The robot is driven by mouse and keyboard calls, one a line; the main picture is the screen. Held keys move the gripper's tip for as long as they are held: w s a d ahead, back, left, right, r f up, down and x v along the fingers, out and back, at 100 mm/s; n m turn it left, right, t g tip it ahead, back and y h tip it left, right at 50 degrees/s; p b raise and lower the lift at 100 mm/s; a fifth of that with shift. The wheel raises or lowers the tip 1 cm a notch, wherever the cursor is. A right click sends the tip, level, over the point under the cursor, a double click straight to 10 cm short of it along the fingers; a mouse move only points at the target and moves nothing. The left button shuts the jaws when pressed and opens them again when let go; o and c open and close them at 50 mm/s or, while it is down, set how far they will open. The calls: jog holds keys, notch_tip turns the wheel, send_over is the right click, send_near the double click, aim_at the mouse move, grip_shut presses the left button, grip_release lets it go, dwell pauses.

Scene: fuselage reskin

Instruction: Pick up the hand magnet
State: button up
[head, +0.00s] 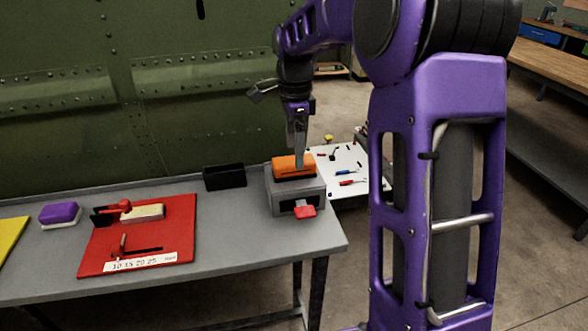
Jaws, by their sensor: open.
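An orange block with a dark lower edge (291,168), which looks like the hand magnet, sits on top of a grey box (296,194) near the right end of the grey bench. My gripper (299,160) points down right at the orange block, its fingers overlapping the block's right part in the head view. The gripper is open. I cannot tell whether the fingers straddle or touch the block. The far side of the block is hidden.
The grey bench (233,237) also holds a red board (180,235) with tools, a purple block (59,213), a yellow sheet (10,238) and a black box (224,177). A red tab (305,211) sticks out of the grey box. A green riveted panel (60,130) stands behind.

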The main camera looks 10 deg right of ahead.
aim_at(284, 170)
notch_tip(284, 170, down, 4)
jog(key=shift+s+a+f+b, duration=0.1)
jog(key=shift+b, duration=0.25)
grip_shut()
